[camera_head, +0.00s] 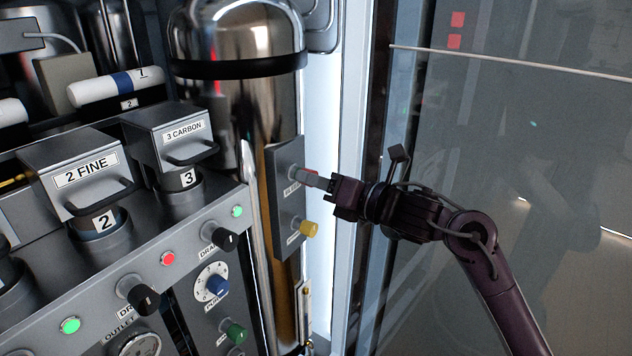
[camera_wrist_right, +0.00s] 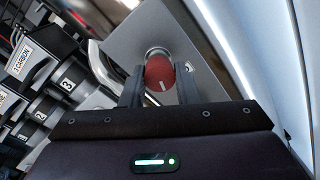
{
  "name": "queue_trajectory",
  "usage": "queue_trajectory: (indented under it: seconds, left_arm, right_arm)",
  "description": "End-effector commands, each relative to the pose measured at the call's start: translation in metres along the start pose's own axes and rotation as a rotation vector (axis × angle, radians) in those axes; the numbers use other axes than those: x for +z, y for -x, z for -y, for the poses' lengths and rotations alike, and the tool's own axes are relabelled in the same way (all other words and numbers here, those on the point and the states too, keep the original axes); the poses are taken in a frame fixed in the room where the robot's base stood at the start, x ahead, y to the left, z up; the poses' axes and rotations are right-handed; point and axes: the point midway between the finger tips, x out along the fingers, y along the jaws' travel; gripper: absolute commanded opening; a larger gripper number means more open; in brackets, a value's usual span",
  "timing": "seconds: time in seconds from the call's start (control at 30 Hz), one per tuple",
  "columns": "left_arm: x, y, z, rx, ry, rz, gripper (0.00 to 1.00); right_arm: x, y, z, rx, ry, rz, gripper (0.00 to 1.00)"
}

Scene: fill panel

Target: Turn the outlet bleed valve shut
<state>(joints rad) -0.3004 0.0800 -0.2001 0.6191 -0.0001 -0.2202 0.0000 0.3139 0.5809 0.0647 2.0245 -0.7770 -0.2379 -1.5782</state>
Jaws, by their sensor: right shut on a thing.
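A red round knob (camera_wrist_right: 159,72) with a white pointer line sits on a short metal collar on a grey side plate (camera_head: 287,208). Its label in the head view is too small and partly hidden to read surely. My right gripper (camera_head: 314,180) reaches in from the right and is shut on this red knob. In the right wrist view my right gripper (camera_wrist_right: 160,88) has one finger on each side of it. In the head view the fingers hide most of the knob. My left gripper is out of view.
A yellow knob (camera_head: 307,229) sits just below on the same plate. A shiny steel cylinder (camera_head: 240,95) stands behind it. A sloped panel at left carries black knobs (camera_head: 224,239), a blue dial (camera_head: 217,285) and a green knob (camera_head: 236,333). Glass is at right.

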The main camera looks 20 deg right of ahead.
Motion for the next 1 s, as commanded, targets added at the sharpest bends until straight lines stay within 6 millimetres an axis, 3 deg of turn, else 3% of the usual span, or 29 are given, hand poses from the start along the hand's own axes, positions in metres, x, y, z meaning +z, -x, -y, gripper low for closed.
queue_trajectory:
  seconds: [0.47, 1.0]
  left_arm:
    - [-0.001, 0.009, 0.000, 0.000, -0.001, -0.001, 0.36]
    - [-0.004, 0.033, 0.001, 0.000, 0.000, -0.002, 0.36]
  right_arm:
    - [0.003, 0.000, -0.001, -0.006, -0.451, -0.019, 0.05]
    - [0.005, 0.000, -0.002, -0.009, -0.965, -0.042, 0.05]
